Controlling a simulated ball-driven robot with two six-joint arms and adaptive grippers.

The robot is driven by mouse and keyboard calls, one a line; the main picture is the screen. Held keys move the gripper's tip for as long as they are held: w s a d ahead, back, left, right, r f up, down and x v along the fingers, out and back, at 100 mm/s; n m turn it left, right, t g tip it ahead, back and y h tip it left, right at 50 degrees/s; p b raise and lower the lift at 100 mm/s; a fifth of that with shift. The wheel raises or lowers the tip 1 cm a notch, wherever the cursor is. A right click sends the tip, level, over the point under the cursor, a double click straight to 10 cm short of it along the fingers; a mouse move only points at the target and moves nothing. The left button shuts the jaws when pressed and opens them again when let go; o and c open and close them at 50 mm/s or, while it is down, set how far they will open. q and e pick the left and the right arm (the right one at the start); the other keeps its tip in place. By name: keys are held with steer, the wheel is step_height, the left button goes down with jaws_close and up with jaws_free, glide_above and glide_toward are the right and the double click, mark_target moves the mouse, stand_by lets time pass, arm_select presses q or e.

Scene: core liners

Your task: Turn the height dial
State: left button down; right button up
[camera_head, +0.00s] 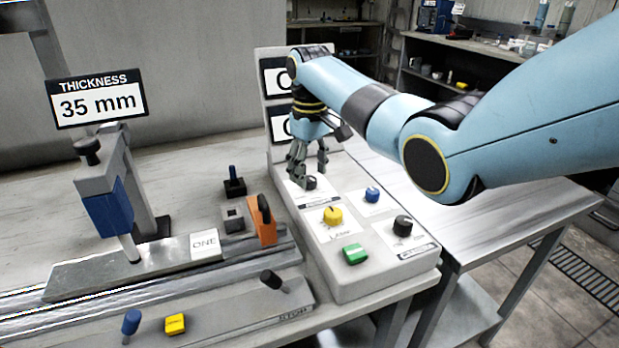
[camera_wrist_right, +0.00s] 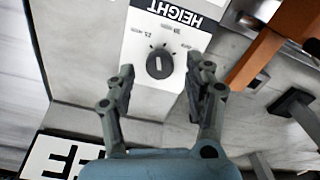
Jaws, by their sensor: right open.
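The height dial (camera_wrist_right: 160,63) is a dark round knob with a pale pointer line on a white plate (camera_wrist_right: 190,35) marked HEIGHT, upside down in the right wrist view. In the head view the dial (camera_head: 309,182) shows at the far end of the sloped control panel (camera_head: 350,278). My right gripper (camera_head: 308,178) points down over it. In the wrist view the right gripper (camera_wrist_right: 158,80) is open, with one finger on each side of the dial and gaps between. Whether it touches the dial is hard to tell. My left gripper is not in view.
The panel also holds a yellow knob (camera_head: 333,215), a blue knob (camera_head: 372,194), a black knob (camera_head: 402,225) and a green button (camera_head: 355,254). An orange part (camera_head: 262,222) stands left of the panel. A thickness sign (camera_head: 97,99) reads 35 mm.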

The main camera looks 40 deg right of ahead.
steer(key=shift+f, duration=1.05)
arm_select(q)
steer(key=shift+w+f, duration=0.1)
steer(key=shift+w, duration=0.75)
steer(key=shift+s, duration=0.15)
arm_select(e)
steer(key=shift+c, duration=0.3)
